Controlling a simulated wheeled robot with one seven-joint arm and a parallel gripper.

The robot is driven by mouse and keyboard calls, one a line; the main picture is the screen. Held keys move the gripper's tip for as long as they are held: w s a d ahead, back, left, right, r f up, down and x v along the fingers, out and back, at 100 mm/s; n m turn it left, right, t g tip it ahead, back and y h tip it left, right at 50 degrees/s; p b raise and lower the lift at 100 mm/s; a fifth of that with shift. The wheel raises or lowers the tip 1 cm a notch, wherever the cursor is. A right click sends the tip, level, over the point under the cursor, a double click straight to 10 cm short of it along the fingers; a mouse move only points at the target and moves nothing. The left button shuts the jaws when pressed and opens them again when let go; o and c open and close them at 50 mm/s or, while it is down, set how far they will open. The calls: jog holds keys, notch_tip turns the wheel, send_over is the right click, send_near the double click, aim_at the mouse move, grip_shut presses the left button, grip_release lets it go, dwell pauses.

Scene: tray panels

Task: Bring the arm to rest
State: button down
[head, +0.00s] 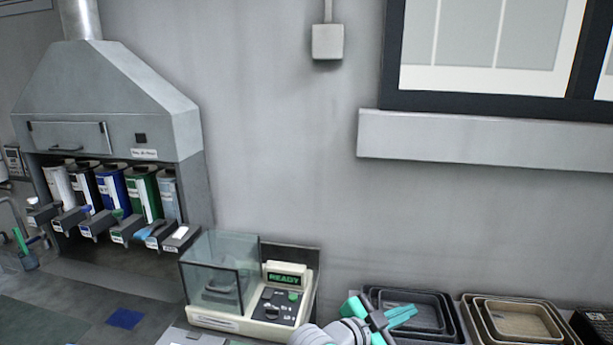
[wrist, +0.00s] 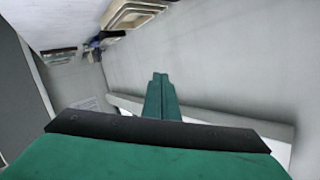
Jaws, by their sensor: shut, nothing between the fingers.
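My gripper (head: 402,314) shows at the bottom of the head view, teal-fingered on a white and grey arm. It is in front of the dark trays, and I cannot tell how far above them it is. In the wrist view its two teal fingers (wrist: 160,98) lie together, shut, with nothing between them. The wrist view is tilted and shows mostly grey wall past the fingers.
A scale with a glass box and a READY display (head: 286,281) stands left of my gripper. Stacked dark trays (head: 455,325) and beige trays (head: 480,325) lie to the right. A hood with several colored canisters (head: 143,195) is at left.

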jog(key=s+a+f+n+t+y, duration=0.5)
jog(key=s+f+n, duration=0.4)
jog(key=f, duration=0.1)
jog(key=s+a+f+n+t+y, duration=0.4)
jog(key=s+a+f+n+y, duration=0.15)
jog(key=s+f+n, duration=0.3)
jog(key=s+a+f+m+g+y, duration=0.1)
jog(key=s+a, duration=0.4)
jog(key=s, duration=0.7)
jog(key=s+a+f+y, duration=0.1)
jog(key=s+a+f, duration=0.2)
jog(key=s, duration=0.9)
jog(key=shift+a+m+g, duration=0.35)
jog(key=shift+a+g, duration=0.05)
jog(key=shift+a, duration=1.4)
jog(key=shift+s+d+y, duration=0.1)
jog(key=shift+s+y, duration=0.05)
jog(key=shift+y, duration=0.1)
jog(key=shift+w, duration=0.2)
